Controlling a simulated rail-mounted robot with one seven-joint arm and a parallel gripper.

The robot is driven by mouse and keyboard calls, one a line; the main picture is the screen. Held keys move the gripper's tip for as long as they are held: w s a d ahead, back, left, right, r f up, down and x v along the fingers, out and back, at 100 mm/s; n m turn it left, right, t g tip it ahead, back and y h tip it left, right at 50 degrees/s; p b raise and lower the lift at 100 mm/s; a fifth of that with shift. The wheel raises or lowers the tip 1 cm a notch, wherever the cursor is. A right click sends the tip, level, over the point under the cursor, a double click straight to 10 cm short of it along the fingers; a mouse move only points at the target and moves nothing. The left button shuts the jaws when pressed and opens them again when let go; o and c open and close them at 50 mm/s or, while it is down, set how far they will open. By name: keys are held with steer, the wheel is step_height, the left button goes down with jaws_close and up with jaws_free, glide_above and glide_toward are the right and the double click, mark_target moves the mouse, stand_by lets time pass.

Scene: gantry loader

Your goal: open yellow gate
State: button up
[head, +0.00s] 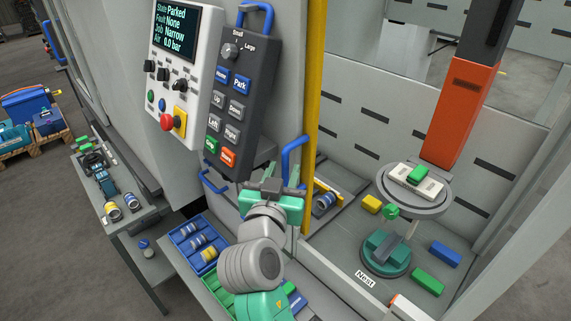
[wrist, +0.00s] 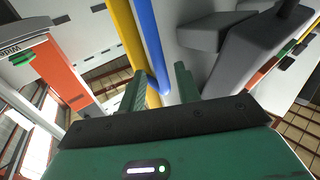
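The yellow gate (head: 314,90) shows as a tall narrow yellow edge at the right side of the grey cabinet. It also shows in the wrist view (wrist: 126,35). A blue handle (head: 287,160) stands out from its lower part. In the wrist view the blue handle (wrist: 150,45) runs down beside the yellow strip. My gripper (head: 278,184) is at the handle's lower end in the head view. In the wrist view my gripper (wrist: 160,85) has its two green fingers apart, with the handle's lower end between or just beyond them. Contact cannot be told.
A dark button pendant (head: 240,95) with a blue top handle hangs just left of the gate, close to my arm.

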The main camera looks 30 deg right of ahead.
steer(key=v, duration=0.4)
steer(key=shift+s+a, duration=0.25)
steer(key=shift+s, duration=0.05)
steer(key=s+a+r+n+t+y, duration=0.35)
steer(key=a+r+t, duration=0.25)
steer(key=a+r, duration=0.6)
steer(key=s+a+r+n+t+y, duration=0.6)
steer(key=s+a+r+y, duration=0.45)
steer(key=s+r, duration=0.35)
step_height(320, 180, up, 26)
steer(key=w+h+p, duration=0.1)
steer(key=w+p, duration=0.1)
steer(key=p, duration=2.3)
steer(key=shift+m+p, duration=0.35)
steer(key=shift+f, duration=0.15)
